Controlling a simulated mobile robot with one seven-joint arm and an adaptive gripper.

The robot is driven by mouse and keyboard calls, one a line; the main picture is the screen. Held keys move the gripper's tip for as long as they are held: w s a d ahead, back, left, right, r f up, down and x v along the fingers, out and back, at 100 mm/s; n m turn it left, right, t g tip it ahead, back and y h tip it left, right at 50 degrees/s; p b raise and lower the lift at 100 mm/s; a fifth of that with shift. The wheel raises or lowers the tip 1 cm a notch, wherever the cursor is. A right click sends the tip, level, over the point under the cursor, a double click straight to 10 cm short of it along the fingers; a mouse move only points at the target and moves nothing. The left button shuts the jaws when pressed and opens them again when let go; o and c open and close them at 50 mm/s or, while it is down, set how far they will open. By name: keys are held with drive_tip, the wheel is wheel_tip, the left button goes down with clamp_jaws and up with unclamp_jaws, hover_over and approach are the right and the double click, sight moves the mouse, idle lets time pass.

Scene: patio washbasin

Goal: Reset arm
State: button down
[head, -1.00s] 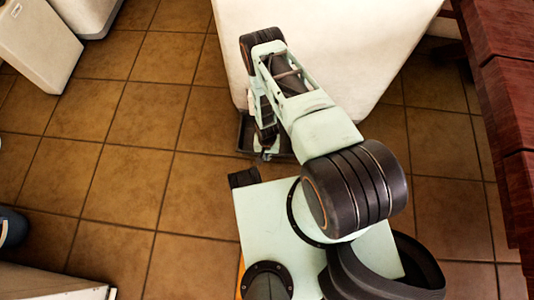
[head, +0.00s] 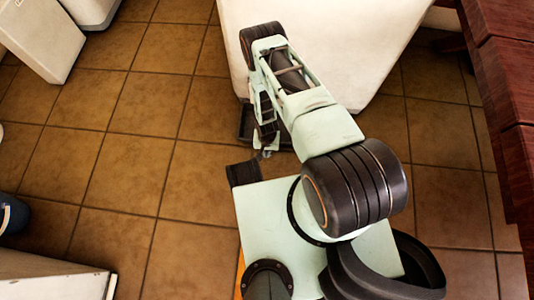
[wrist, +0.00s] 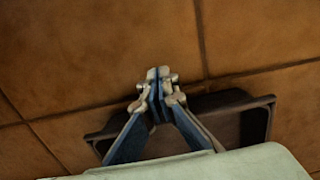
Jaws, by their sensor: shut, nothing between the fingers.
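My gripper (head: 264,154) hangs low over the tiled floor in the head view, at the end of my folded pale-green arm. In the wrist view its blue fingers (wrist: 158,85) meet at the tips, shut with nothing between them. A shallow dark tray (wrist: 258,116) lies behind and below the fingers on the floor. In the head view the same tray (head: 245,124) shows only in part, with my arm hiding much of it. I cannot tell how far the fingertips are above the floor.
A large white block (head: 350,55) stands just beyond my arm. A dark red wooden table or bench (head: 505,100) runs along the right. A pale box (head: 38,38) stands at the upper left and a white panel (head: 50,278) at the lower left. The tiles (head: 120,150) on the left are clear.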

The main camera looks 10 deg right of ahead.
wheel_tip(320, 180, up, 10)
drive_tip(key=p, duration=0.3)
drive_tip(key=shift+p, duration=0.35)
drive_tip(key=shift+w, duration=0.15)
